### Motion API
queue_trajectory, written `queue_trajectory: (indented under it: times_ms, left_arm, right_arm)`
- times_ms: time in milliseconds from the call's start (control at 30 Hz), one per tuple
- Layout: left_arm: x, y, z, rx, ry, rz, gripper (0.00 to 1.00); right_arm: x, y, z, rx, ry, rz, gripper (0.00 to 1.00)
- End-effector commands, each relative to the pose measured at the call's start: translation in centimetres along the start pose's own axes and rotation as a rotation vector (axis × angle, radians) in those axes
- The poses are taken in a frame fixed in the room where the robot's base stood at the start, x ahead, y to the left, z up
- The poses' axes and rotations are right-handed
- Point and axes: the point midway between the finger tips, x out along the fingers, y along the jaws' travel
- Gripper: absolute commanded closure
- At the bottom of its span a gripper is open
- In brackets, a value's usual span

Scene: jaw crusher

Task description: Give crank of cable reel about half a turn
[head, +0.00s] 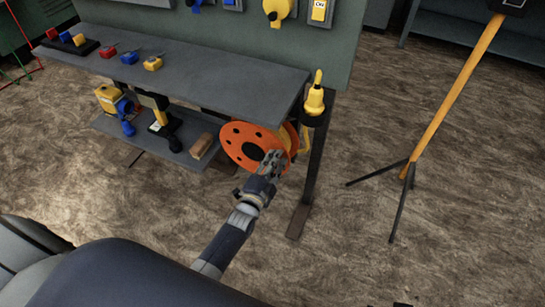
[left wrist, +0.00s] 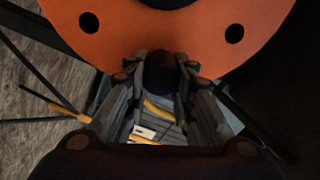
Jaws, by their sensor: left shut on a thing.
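The cable reel (head: 236,134) is an orange disc with dark holes and a black hub, mounted at the right end of the workbench. Its orange face also fills the top of the left wrist view (left wrist: 195,40). My left gripper (head: 271,160) is in front of the lower right part of the disc. In the left wrist view, my left gripper (left wrist: 161,75) is shut on the dark round crank handle (left wrist: 160,72), which stands out from the disc. The rest of the crank is hidden or too dark to make out. My right gripper is not in view.
The grey workbench (head: 215,80) bears several small coloured items. Its lower shelf (head: 165,145) holds yellow and blue tools and a brown block (head: 202,146). A tripod (head: 409,172) stands to the right, with open floor between.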

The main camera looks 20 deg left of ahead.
Motion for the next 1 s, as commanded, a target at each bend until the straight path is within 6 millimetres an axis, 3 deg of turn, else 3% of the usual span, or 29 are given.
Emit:
queue_trajectory:
  times_ms: [333, 733, 1000]
  left_arm:
    - [0.0, 3.4, 0.5, 0.273, 0.0, 0.0, 1.0]
    - [0.0, 4.9, 1.1, 0.452, 0.0, 0.001, 1.0]
    - [0.0, 5.2, 1.3, 0.497, -0.001, 0.001, 1.0]
  right_arm:
    - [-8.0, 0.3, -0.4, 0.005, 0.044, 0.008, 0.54]
    - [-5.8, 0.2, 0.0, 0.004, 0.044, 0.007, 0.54]
    - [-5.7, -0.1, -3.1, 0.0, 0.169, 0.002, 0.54]
